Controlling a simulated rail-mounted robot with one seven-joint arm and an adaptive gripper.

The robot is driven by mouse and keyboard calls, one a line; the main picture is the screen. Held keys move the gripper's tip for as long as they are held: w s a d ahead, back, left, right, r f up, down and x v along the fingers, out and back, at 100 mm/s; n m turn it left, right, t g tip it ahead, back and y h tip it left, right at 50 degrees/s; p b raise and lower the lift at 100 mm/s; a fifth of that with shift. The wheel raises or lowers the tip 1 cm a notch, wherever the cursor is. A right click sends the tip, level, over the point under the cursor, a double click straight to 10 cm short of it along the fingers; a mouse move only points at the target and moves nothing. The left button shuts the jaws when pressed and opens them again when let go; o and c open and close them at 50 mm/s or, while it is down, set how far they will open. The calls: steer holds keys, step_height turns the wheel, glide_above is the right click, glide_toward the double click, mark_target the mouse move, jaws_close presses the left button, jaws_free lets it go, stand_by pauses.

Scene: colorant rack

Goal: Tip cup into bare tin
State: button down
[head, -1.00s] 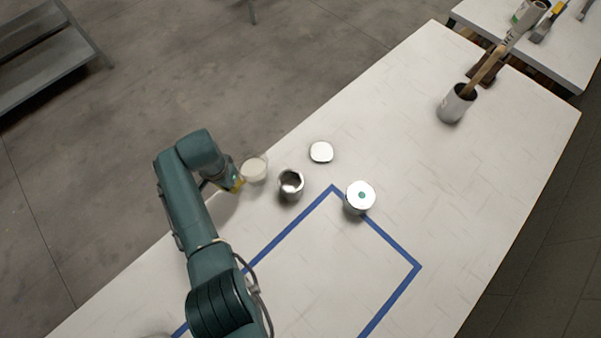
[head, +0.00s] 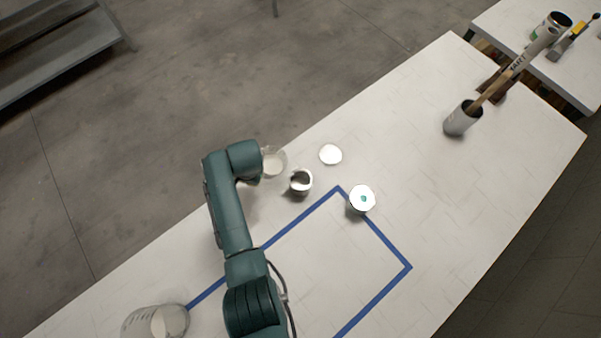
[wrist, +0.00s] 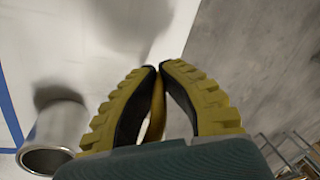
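The cup (head: 273,161) is translucent with pale contents. In the head view it sits at the end of my arm, over the table's far edge, apparently held clear of the surface. My gripper's fingertips (wrist: 160,68) are nearly together in the wrist view; the cup is not clearly made out there, and the fingers are hidden behind my arm in the head view. The bare tin (head: 300,181) is open, metallic and upright, just right of and below the cup. It also shows at lower left in the wrist view (wrist: 60,130). I cannot tell how far the cup is tilted.
A white disc (head: 330,154) lies beyond the tin. A clear beaker (head: 155,321) stands front left.

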steer(key=shift+s+d+r+t+y+p, duration=0.15)
steer(key=shift+d+r+y+p, duration=0.15)
steer(key=shift+r+p, duration=0.3)
steer(key=shift+s+d+r+t+y+p, duration=0.1)
steer(key=shift+d+r+t+y+p, duration=0.1)
steer(key=shift+r+y+p, duration=0.35)
steer(key=shift+s+d+r+t+y+p, duration=0.15)
steer(key=shift+d+r+y+p, duration=0.1)
steer(key=shift+r+p, duration=0.45)
steer(key=r, duration=0.1)
steer(key=d+y+p, duration=0.1)
steer(key=r+t+y, duration=0.1)
steer(key=shift+s+d+r+p, duration=0.2)
steer(key=shift+s+r+p, duration=0.1)
steer(key=shift+r+p, duration=0.05)
steer(key=shift+s+d+r+t+y+b, duration=0.1)
steer(key=shift+d+t+y+b, duration=0.25)
steer(key=shift+y+b, duration=0.4)
steer(key=shift+r+n+t+y+b, duration=0.3)
steer(key=shift+r+t+y+b, duration=0.2)
steer(key=shift+r+y, duration=0.3)
steer(key=shift+s+d+r+n+t+y+b, duration=0.1)
steer(key=shift+s+d+n+t+y+b, duration=0.25)
steer(key=shift+y+b, duration=0.95)
stand_by(2.7)
